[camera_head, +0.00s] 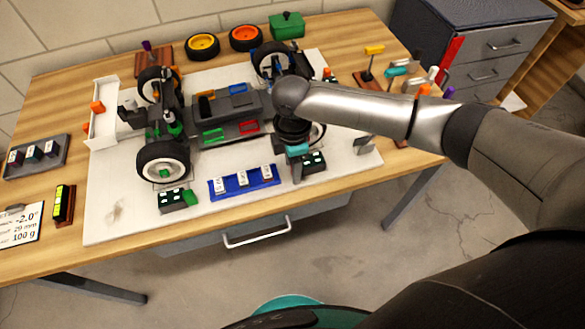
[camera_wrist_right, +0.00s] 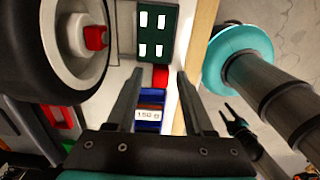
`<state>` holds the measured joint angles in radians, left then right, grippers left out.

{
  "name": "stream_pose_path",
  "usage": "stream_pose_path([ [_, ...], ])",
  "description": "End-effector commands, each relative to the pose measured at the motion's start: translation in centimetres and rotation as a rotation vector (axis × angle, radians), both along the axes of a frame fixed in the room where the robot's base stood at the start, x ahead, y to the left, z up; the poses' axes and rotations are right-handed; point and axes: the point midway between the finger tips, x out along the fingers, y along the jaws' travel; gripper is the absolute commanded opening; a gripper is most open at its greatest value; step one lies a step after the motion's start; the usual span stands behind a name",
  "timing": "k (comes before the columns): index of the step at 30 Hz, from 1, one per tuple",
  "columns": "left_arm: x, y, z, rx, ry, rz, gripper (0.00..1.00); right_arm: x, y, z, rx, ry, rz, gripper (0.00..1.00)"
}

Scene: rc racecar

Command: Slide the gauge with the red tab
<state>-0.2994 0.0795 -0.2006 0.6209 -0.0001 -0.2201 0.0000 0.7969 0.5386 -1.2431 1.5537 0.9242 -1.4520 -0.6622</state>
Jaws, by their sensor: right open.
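The gauge with the red tab is a dark green plate (camera_wrist_right: 157,38) with white squares, lying flat beside a wheel in the right wrist view. Its red tab (camera_wrist_right: 160,75) sticks out of the end facing me. In the head view the dark plate (camera_head: 314,162) shows just right of my right gripper (camera_head: 296,176), and the red tab is hidden. My right gripper is open and low over the white mat. In the wrist view its fingertips (camera_wrist_right: 160,73) are on either side of the red tab; contact cannot be told. A small dark pronged gripper (camera_wrist_right: 236,122), probably my left, shows over the floor.
A blue tray (camera_head: 272,183) with labelled weights stands just left of the right gripper. A similar gauge with a green tab (camera_head: 190,199) lies farther left. The car's wheel (camera_wrist_right: 78,50) is close beside the gauge. The table edge (camera_wrist_right: 202,35) is near on the other side.

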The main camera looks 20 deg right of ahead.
Motion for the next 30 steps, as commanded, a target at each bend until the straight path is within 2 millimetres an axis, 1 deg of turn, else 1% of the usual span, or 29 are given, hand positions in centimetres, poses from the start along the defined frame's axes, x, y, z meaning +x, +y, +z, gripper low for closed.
stream_pose_path([
  [1,0.01,-0.01,-0.20,0.000,0.000,0.000,0.50,-0.01,-0.02,-0.46,-0.001,0.000,0.000,0.53],
  [3,0.01,0.00,-0.25,0.000,0.000,0.000,0.50,0.01,-0.01,-0.70,0.000,-0.001,0.000,0.53],
  [11,0.01,0.00,-0.22,0.000,0.000,0.001,0.50,0.02,0.01,-0.75,0.000,-0.001,0.000,0.53],
  [14,0.00,0.01,-0.22,0.000,0.000,0.001,0.50,0.01,0.01,-0.74,0.000,-0.001,0.000,0.43],
  [25,-0.02,0.03,-0.23,0.000,0.001,0.001,0.50,0.00,0.01,-0.73,0.000,-0.001,0.000,0.02],
  [26,-0.02,0.03,-0.23,0.000,0.001,0.001,0.50,0.00,0.01,-0.73,0.000,0.000,0.000,0.00],
  [30,-0.03,0.03,-0.23,0.000,0.001,0.001,0.50,0.00,0.01,-0.73,0.000,0.000,0.000,0.00],
])
